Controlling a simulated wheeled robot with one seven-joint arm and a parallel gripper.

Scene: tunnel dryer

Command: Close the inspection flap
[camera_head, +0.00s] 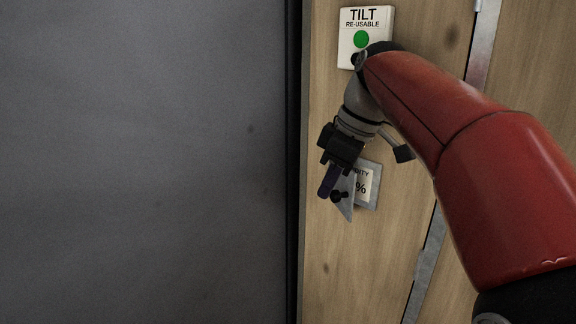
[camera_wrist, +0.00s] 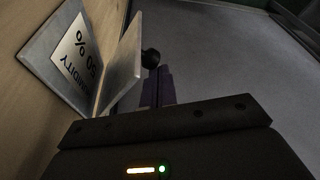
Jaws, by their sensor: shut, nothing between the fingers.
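The inspection flap (camera_head: 346,207) is a small grey metal plate with a black knob (camera_head: 337,196), on the wooden wall. It stands open at an angle from a plate with a humidity label (camera_head: 364,186). In the wrist view, the flap (camera_wrist: 121,66) stands out from the label plate (camera_wrist: 40,52), with its knob (camera_wrist: 151,58) on the outer side. My gripper (camera_head: 326,190) is shut and empty, with dark purple fingers. Its fingertips (camera_wrist: 160,74) are beside the knob on the flap's outer side; I cannot tell whether they touch it.
A white box marked TILT (camera_head: 374,22) with a green dot is on the wooden wall above my gripper. A metal strip (camera_head: 430,258) runs down the wall to the right. A large grey surface (camera_head: 145,160) fills the left of the head view.

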